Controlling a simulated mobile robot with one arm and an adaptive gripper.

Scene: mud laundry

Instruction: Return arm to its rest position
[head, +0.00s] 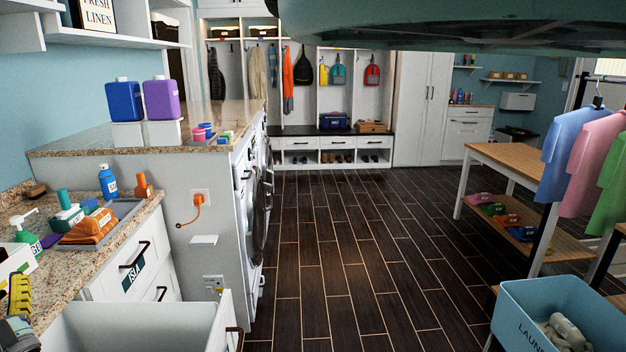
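My gripper is not in view; no fingertips show in the head view. A large, dark teal-grey rounded shape (430,30) fills the top right, very close to the camera. I cannot tell whether it is part of my arm or something else. It hides the upper part of the room behind it.
A white drawer (215,335) stands open at the lower left, below the granite counter (40,215) with bottles and a tray. A blue laundry bin (515,315) is at the lower right, near a wooden table (510,158). The dark floor (350,240) between is clear.

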